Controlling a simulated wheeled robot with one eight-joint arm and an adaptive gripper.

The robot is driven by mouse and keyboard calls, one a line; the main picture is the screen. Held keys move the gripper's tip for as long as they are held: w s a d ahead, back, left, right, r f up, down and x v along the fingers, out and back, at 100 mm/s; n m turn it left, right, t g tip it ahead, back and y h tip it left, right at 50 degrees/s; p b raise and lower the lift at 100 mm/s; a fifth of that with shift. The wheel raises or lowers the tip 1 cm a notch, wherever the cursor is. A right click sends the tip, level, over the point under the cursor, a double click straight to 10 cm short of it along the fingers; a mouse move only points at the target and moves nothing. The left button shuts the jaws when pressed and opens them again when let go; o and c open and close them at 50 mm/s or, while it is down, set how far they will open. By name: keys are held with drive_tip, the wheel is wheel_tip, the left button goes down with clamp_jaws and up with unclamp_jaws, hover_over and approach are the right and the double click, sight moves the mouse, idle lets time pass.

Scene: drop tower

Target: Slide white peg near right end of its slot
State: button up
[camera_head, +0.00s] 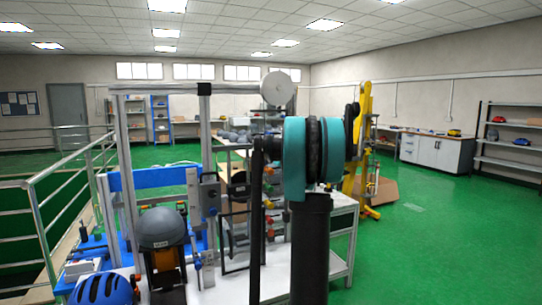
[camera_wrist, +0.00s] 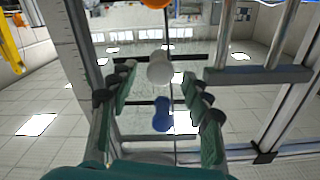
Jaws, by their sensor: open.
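The white peg (camera_wrist: 159,67), a round white knob, is in the middle of the wrist view. It shows between the tips of my gripper's fingers (camera_wrist: 159,80). The two green-padded fingers are spread apart, one on each side, with gaps to the peg; whether it lies at fingertip depth I cannot tell. A blue knob (camera_wrist: 161,115) shows below the white one, and an orange knob (camera_wrist: 155,3) is at the top edge. Dark horizontal bars run behind the knobs; the slot's ends are not clear. In the head view my arm hides my gripper, and I cannot make out the white peg.
In the head view, a metal-framed tower (camera_head: 205,140) stands left of my arm, with a grey helmet (camera_head: 162,228) at its front and a blue helmet (camera_head: 103,289) lower left. Railings (camera_head: 65,180) are at left. Green floor (camera_head: 440,235) is open at right.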

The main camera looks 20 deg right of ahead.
drive_tip(key=shift+w, duration=1.3)
drive_tip(key=shift+c, duration=0.4)
clamp_jaws()
